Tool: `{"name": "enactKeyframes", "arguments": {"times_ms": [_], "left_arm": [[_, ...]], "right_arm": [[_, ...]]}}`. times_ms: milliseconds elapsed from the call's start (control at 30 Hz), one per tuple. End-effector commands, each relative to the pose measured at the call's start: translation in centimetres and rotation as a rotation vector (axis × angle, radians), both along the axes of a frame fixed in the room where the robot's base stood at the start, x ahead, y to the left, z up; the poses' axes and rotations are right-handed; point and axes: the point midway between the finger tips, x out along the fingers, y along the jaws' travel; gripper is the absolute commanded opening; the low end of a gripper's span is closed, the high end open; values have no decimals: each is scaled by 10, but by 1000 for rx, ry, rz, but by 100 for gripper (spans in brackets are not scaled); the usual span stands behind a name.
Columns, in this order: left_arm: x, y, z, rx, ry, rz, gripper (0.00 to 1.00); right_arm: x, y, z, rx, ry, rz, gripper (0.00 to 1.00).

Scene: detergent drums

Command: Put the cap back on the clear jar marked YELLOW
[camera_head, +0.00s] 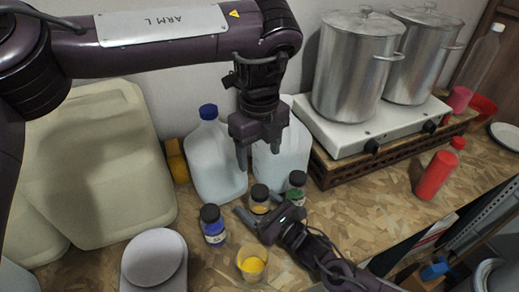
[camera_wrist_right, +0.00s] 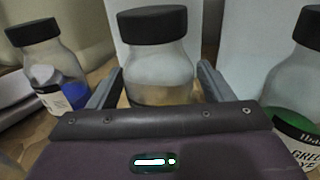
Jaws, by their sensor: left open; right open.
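A clear jar (camera_wrist_right: 160,70) with a little yellowish-brown content stands between the open fingers of my right gripper (camera_wrist_right: 158,88). A black cap (camera_wrist_right: 153,24) sits on its mouth; how tightly cannot be told. Its label is hidden in the right wrist view. The same jar (camera_head: 259,207) shows in the head view, with my right gripper (camera_head: 258,214) low beside it. My left gripper (camera_head: 258,156) is open and empty, pointing down above the jar. A capped blue jar (camera_head: 213,227) stands to the left, a capped green jar (camera_head: 296,188) to the right.
A cup of yellow powder (camera_head: 252,262) stands in front of the jars. Two pale jugs (camera_head: 215,160) (camera_head: 283,152) stand close behind. Large beige drums (camera_head: 95,165) fill the left. A white hotplate (camera_head: 350,135) with steel pots (camera_head: 352,70) and a red bottle (camera_head: 436,175) are right.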

Motion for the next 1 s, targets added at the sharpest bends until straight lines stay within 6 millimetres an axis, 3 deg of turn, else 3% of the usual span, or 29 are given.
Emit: {"name": "enactKeyframes", "arguments": {"times_ms": [433, 1000], "left_arm": [[0, 0, -25, 0, 0, 0, 65], [0, 0, -26, 0, 0, 0, 65]], "right_arm": [[-47, -47, -4, -2, 2, 0, 73], [-53, -53, 0, -1, 1, 0, 73]]}}
